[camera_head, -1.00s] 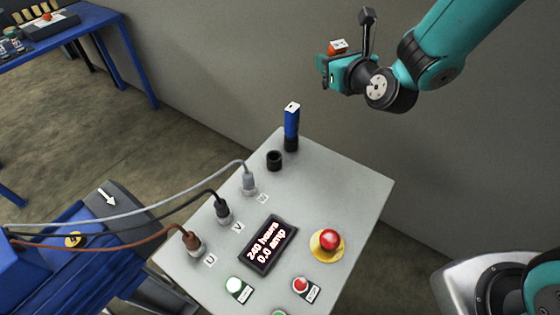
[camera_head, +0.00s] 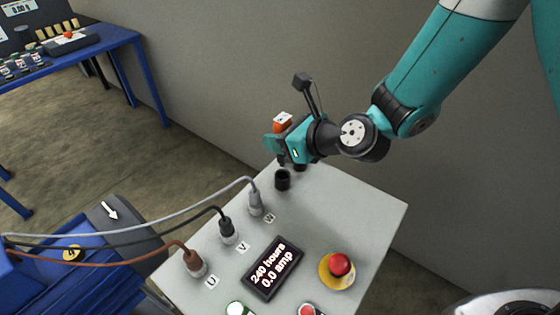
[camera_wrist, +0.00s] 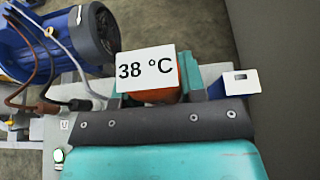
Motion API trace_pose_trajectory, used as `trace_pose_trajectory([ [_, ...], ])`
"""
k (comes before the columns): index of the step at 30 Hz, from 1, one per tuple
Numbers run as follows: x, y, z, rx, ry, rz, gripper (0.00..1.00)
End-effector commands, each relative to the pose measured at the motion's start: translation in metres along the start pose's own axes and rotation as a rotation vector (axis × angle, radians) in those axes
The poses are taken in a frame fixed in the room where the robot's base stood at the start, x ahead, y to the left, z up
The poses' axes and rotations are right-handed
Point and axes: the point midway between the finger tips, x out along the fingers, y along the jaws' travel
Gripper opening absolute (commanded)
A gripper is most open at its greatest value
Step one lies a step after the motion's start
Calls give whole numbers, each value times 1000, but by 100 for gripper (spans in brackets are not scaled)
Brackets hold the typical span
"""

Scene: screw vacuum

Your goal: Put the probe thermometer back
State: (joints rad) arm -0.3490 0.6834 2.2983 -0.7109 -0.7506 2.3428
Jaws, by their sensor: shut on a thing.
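The probe thermometer (camera_head: 283,122) is orange-red with a white display. In the wrist view its display (camera_wrist: 147,68) reads 38 °C, and its orange body shows beneath. My gripper (camera_head: 279,140) is shut on it, above the back corner of the grey panel. The probe end is hidden by my gripper. A black round holder (camera_head: 283,180) with an open top stands on the panel just below my gripper. I cannot tell whether the thermometer touches it.
A second dark holder beside it is mostly hidden by my gripper. A white-topped device (camera_wrist: 240,82) is close to my gripper on the right in the wrist view. Cables plug into the panel (camera_head: 365,205). A red button (camera_head: 340,264) and a display (camera_head: 273,268) are nearer.

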Motion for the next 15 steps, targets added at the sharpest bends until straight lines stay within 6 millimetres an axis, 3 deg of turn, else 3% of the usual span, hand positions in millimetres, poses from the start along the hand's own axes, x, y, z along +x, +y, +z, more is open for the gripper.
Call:
trace_pose_trajectory([
  [2, 7, 0, -15, 3, 2, -1, 0],
  [15, 28, 0, -57, 1, -1, -1, 0],
])
